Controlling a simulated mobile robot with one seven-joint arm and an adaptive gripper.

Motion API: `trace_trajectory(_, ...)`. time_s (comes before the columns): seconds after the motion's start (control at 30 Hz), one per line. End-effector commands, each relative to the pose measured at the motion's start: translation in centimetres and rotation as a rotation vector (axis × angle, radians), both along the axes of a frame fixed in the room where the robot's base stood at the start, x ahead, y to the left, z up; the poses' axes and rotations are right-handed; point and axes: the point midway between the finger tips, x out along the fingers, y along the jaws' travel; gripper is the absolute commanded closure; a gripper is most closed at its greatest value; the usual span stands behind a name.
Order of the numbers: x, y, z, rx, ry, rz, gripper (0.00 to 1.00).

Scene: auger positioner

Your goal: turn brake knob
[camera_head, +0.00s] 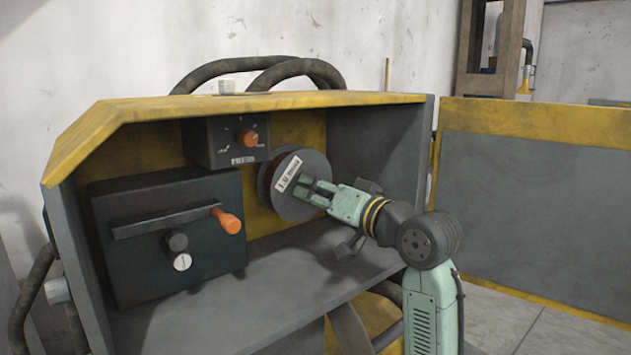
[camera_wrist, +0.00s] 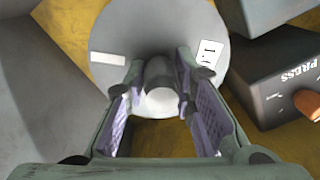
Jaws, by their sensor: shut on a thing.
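The wire spool (camera_head: 292,207) is a grey disc with a white label, standing at the back of the open cabinet. My gripper (camera_head: 306,189) reaches in from the right to the disc's middle. In the wrist view, the disc (camera_wrist: 125,40) fills the upper centre. A grey cylindrical knob (camera_wrist: 159,101) with a pale round end stands out from its hub, which I take for the brake knob. My gripper's fingers (camera_wrist: 161,82) lie on both sides of this knob and are shut on it. In the head view my gripper hides the knob.
A dark control box (camera_head: 225,150) with an orange knob (camera_head: 247,138) hangs left of the spool; it is close on the right in the wrist view (camera_wrist: 280,85). A black box (camera_head: 120,255) with an orange-handled lever (camera_head: 228,221) stands left. The cabinet floor (camera_head: 290,268) is clear.

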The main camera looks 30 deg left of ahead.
Motion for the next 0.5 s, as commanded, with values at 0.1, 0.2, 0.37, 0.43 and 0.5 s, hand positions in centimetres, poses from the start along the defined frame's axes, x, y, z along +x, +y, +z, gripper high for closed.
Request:
trace_trajectory(0.1,-0.08,0.05,0.38,0.031,0.091,0.001,1.00)
trace_trajectory(0.2,-0.09,0.05,0.34,0.055,0.160,0.002,1.00)
trace_trajectory(0.37,-0.08,0.05,0.27,0.086,0.248,0.002,1.00)
trace_trajectory(0.43,-0.08,0.04,0.25,0.096,0.276,0.001,1.00)
trace_trajectory(0.5,-0.09,0.04,0.21,0.105,0.299,0.001,1.00)
